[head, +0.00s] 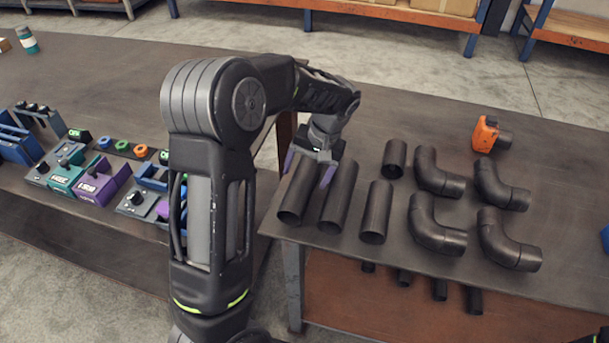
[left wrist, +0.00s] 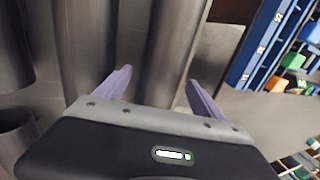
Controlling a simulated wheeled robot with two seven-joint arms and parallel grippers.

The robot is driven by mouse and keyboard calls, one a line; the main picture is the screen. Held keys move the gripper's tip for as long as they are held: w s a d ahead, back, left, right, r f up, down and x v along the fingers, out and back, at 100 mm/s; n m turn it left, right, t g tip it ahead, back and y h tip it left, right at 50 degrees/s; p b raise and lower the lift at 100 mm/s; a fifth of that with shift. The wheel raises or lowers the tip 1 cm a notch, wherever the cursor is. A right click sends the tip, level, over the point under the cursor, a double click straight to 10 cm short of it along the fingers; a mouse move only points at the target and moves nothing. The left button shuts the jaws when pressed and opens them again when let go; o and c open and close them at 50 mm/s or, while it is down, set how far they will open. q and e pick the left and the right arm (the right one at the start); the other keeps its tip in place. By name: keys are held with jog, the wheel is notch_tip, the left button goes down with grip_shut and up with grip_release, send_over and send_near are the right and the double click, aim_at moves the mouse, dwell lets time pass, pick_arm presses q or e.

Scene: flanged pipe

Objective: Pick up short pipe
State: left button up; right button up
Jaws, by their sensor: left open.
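Several dark grey pipes lie on the table in the head view. The shortest straight one (head: 394,158) lies at the back, right of my left gripper. A medium-length pipe (head: 376,212) lies in front of it. Two longer pipes, the leftmost (head: 297,192) and its neighbour (head: 340,197), lie at the left end of the row. My left gripper (head: 308,170) is open above the leftmost pipes, its purple fingers apart. In the left wrist view the open fingers (left wrist: 160,77) point toward a pipe (left wrist: 178,40); contact cannot be told.
Several pipe elbows (head: 436,224) lie right of the straight pipes. An orange piece (head: 485,134) stands at the back right. More pipes (head: 440,289) show on the lower shelf. A second table (head: 110,75) with tools is at the left; the front table's edge is close.

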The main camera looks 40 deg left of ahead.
pick_arm(q)
jog(key=shift+x, duration=0.75)
jog(key=shift+f, duration=0.25)
jog(key=shift+d, duration=0.1)
grip_shut()
dwell(0.8)
jog(key=shift+r, duration=0.1)
